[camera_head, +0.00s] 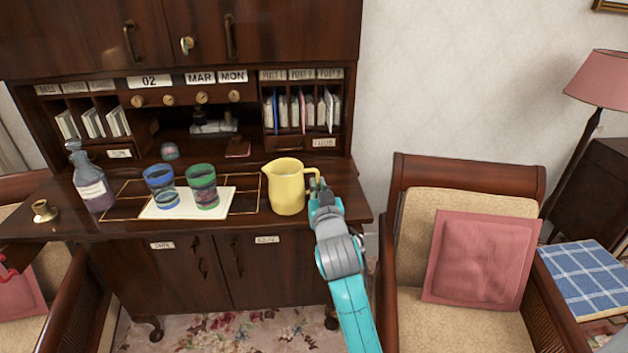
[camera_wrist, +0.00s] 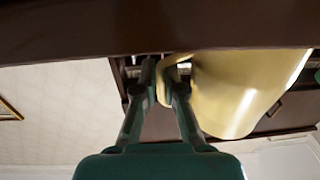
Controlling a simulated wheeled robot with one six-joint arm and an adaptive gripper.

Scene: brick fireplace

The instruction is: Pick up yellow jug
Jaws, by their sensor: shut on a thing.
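The yellow jug (camera_head: 287,188) stands upright at the right end of the desk top (camera_head: 340,200) in the head view, its handle facing right. My gripper (camera_head: 318,188) reaches it from the right, at the handle. In the wrist view the picture looks upside down, and the jug (camera_wrist: 235,90) fills the right of centre. My gripper's two fingers (camera_wrist: 166,75) close around the jug's handle there. The jug's base appears to be on or very near the desk top; a gap cannot be made out.
Left of the jug, a green glass (camera_head: 202,187) and a blue glass (camera_head: 161,187) stand on a white mat (camera_head: 228,200). A bottle (camera_head: 92,180) and a small brass holder (camera_head: 44,211) are farther left. An armchair (camera_head: 465,240) stands at the right.

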